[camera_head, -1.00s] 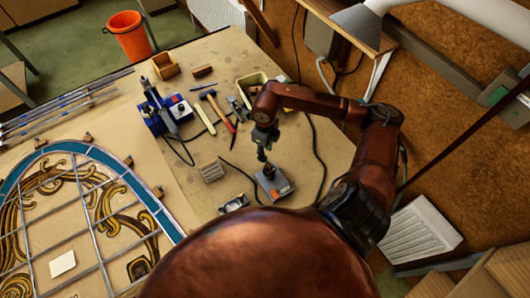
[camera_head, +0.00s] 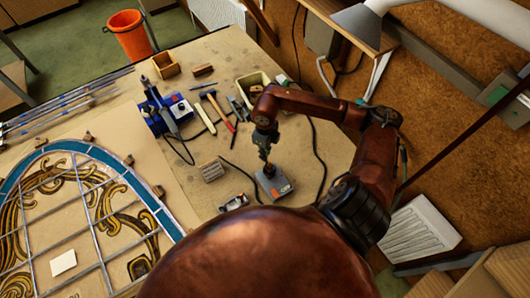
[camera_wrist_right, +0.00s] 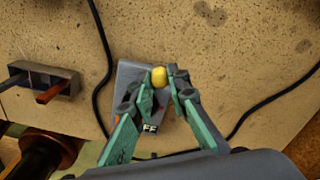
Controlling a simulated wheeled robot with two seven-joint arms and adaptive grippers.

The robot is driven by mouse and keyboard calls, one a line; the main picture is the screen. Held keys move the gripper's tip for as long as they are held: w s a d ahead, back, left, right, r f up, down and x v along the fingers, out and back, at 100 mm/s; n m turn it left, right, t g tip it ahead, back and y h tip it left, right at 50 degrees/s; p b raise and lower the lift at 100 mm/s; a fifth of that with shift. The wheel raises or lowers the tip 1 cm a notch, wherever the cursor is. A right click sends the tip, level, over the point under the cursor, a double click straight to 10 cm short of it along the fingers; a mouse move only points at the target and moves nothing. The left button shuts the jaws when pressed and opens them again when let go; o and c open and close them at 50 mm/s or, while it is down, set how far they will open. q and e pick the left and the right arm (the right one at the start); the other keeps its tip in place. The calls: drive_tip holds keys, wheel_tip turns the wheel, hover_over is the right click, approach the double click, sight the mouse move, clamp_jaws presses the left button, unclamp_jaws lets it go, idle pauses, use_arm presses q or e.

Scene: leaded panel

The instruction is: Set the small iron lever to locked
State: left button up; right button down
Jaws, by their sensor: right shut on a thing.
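A small grey box (camera_head: 282,188) with an orange patch stands on the bench in the head view. In the wrist view the box (camera_wrist_right: 130,72) lies under my fingers, and a yellow knob (camera_wrist_right: 159,76) shows at the fingertips. My right gripper (camera_head: 266,168) reaches down over the box; in the wrist view its green-grey fingers (camera_wrist_right: 160,84) are shut on the knob. The lever's shaft is hidden, so its setting cannot be told. A small label, partly covered and ending in "FF", shows between the fingers. My left gripper is not in view.
A black cable (camera_head: 318,155) runs along the box's right side. A slotted block (camera_head: 212,171) lies to its left, with a small dark object (camera_head: 233,202) nearer me. Tools, a blue machine (camera_head: 160,115) and the leaded panel (camera_head: 75,215) lie farther left.

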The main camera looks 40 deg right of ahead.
drive_tip(key=shift+d, duration=0.1)
drive_tip(key=s+d+m+b, duration=0.3)
drive_tip(key=s+m+b, duration=0.3)
drive_tip(key=m, duration=0.9)
drive_tip(key=shift+d, duration=0.25)
idle(0.3)
idle(0.4)
drive_tip(key=c, duration=1.8)
unclamp_jaws()
drive_tip(key=shift+c, duration=0.2)
